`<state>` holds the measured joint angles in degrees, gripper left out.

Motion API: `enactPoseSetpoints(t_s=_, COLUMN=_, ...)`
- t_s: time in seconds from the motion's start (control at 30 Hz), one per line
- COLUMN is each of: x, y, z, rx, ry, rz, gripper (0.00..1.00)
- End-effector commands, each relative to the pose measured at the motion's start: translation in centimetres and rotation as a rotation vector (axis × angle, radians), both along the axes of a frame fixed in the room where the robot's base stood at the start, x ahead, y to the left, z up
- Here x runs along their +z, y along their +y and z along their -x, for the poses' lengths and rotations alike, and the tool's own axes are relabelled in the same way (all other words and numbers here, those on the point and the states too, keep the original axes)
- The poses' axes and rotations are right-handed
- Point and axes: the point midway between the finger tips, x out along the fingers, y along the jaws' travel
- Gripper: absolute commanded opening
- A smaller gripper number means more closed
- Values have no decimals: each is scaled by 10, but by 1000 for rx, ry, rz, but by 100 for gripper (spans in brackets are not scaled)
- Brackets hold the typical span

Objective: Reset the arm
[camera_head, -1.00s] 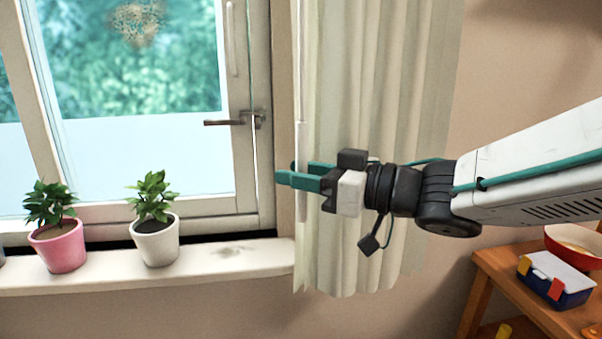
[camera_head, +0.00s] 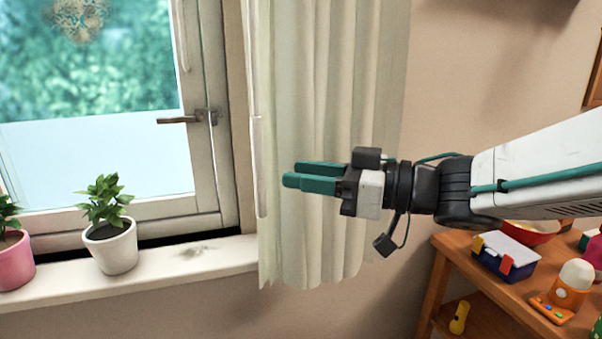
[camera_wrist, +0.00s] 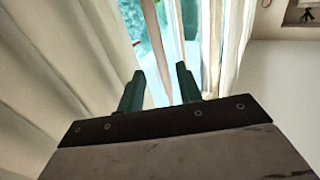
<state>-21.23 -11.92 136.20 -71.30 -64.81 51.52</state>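My gripper (camera_head: 288,175) is held out level in front of the pale curtain (camera_head: 330,100), with its teal fingers pointing left toward the window. In the wrist view the two fingers (camera_wrist: 160,84) stand apart with a gap between them, and nothing is held. Through that gap I see a bright strip of window glass and curtain edge. My white arm comes in from the right side of the head view. Whether the fingers touch the curtain is not clear.
The window (camera_head: 100,150) has a handle (camera_head: 190,117) left of the curtain. A white potted plant (camera_head: 112,245) and a pink pot (camera_head: 14,262) stand on the sill (camera_head: 160,275).

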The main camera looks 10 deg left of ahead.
Motion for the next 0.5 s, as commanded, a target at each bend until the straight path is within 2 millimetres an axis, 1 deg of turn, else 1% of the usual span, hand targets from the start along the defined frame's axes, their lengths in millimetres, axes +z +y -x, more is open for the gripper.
enactPoseSetpoints(t_s=0.1, x=0, y=-1, z=-2, rx=-10, ry=-2, rz=1, gripper=35)
enactPoseSetpoints(t_s=0.17, x=1, y=-5, z=-7, rx=-46, ry=-9, rz=8, gripper=35)
enactPoseSetpoints(t_s=0.27, x=3, y=-23, z=-30, rx=-193, ry=-33, rz=36, gripper=35)
enactPoseSetpoints(t_s=0.3, x=3, y=-36, z=-44, rx=-283, ry=-43, rz=57, gripper=35)
enactPoseSetpoints(t_s=0.37, x=3, y=-62, z=-64, rx=-437, ry=-50, rz=100, gripper=35)
enactPoseSetpoints(t_s=0.4, x=1, y=-83, z=-76, rx=-547, ry=-47, rz=134, gripper=35)
enactPoseSetpoints(t_s=0.47, x=-3, y=-119, z=-90, rx=-708, ry=-29, rz=194, gripper=35)
enactPoseSetpoints(t_s=0.5, x=-7, y=-143, z=-96, rx=-808, ry=-5, rz=236, gripper=35)
